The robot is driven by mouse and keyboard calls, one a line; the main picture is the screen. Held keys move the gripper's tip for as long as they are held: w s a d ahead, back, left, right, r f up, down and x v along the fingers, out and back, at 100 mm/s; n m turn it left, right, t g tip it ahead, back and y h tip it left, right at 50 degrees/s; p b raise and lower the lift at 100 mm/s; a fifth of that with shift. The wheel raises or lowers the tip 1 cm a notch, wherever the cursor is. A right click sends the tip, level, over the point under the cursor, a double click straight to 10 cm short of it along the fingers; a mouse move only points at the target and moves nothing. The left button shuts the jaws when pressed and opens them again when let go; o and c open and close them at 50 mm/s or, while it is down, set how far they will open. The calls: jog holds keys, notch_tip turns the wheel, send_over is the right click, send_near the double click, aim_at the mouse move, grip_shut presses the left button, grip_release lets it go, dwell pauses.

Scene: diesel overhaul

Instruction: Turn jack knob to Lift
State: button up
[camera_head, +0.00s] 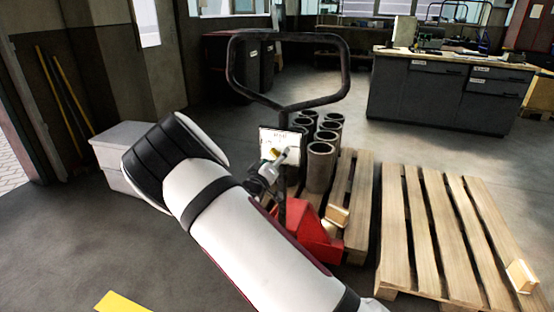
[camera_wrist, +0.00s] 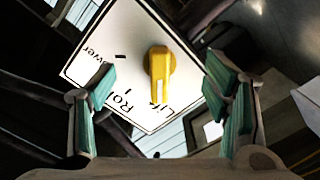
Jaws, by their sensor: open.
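The yellow jack knob (camera_wrist: 159,68) sticks out from a white label plate (camera_wrist: 112,38) in the wrist view. The plate reads Lower, Roll and Lift, tilted and upside down. The knob's white pointer mark faces down in the picture, beside the word Lift. My gripper (camera_wrist: 162,82) is open, with one teal finger pad on each side of the knob and a visible gap to it on both sides. In the head view, my gripper (camera_head: 271,168) is at the plate (camera_head: 289,134) on the red pallet jack (camera_head: 308,232); the knob (camera_head: 274,153) is partly hidden there.
The jack's black handle loop (camera_head: 347,65) rises above the plate. Several dark cylinders (camera_head: 320,165) stand on a pallet behind it. An empty wooden pallet (camera_head: 424,235) lies at the right. Grey boxes (camera_head: 118,150) stand at the left. A workbench (camera_head: 440,95) is at the back right.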

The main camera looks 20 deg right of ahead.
jog(key=shift+s, duration=0.1)
jog(key=p+v, duration=0.2)
jog(key=v, duration=0.5)
jog(key=shift+p, duration=0.3)
